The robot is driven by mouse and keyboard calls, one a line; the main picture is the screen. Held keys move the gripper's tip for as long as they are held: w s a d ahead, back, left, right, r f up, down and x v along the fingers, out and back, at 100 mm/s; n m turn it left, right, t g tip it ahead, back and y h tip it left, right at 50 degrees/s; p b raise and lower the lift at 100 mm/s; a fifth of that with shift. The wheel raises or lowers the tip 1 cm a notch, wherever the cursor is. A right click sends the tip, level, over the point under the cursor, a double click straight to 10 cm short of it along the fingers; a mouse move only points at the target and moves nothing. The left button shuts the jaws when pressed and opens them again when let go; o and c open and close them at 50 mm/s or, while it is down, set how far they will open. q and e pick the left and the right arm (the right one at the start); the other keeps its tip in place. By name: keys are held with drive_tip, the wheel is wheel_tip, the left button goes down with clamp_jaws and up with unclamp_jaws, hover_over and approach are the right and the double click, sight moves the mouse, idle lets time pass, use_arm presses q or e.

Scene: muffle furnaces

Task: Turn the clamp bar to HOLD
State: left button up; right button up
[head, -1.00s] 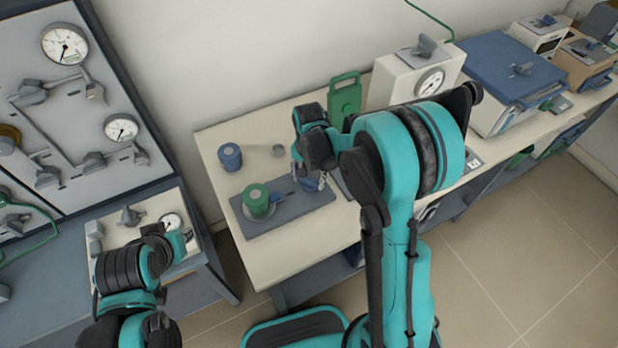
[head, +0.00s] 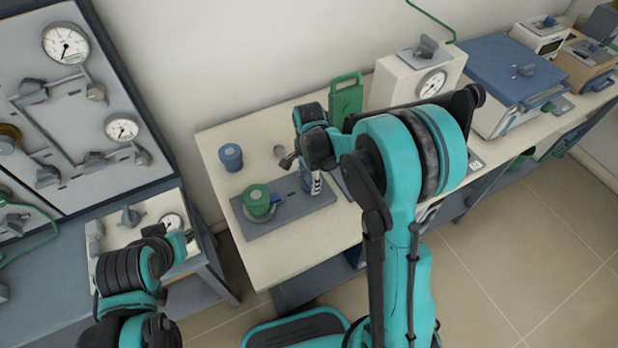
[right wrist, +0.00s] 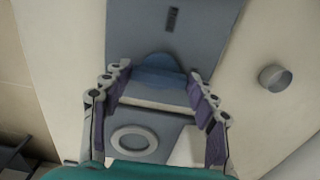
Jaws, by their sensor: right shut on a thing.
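A grey base plate (head: 295,218) lies on the cream bench. A green lidded pot (head: 257,200) stands near its left end, with a small blue part beside it. My right gripper (head: 302,176) is low over the plate's right part. In the right wrist view its two fingers (right wrist: 157,97) stand on either side of a blue, round-ended piece with a pale front edge (right wrist: 157,104), which looks like the clamp bar. The gripper is shut on it. Any HOLD marking is unreadable. My left gripper (head: 182,243) is by the left bench; its jaws are unclear.
A blue jar (head: 230,157) and a small grey cylinder (head: 279,151) stand behind the plate. A green handled piece (head: 346,99) and a cream box with a dial (head: 418,80) stand farther right. A gauge panel (head: 65,100) is at left. The bench's front left is clear.

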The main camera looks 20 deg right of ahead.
sight(309, 181)
idle(0.5)
drive_tip(key=o, duration=1.1)
drive_tip(key=shift+o, duration=0.2)
wheel_tip(309, 181, up, 12)
drive_tip(key=s+d+r+n+t, duration=0.1)
drive_tip(key=s+n+t, duration=0.2)
drive_tip(key=s+n, duration=0.4)
drive_tip(key=s+r+n+t, duration=0.1)
drive_tip(key=s+n+t, duration=0.3)
drive_tip(key=s+n, duration=0.4)
drive_tip(key=shift+s+d+r+n, duration=0.3)
drive_tip(key=shift+s+d+r, duration=0.1)
drive_tip(key=shift+s, duration=0.55)
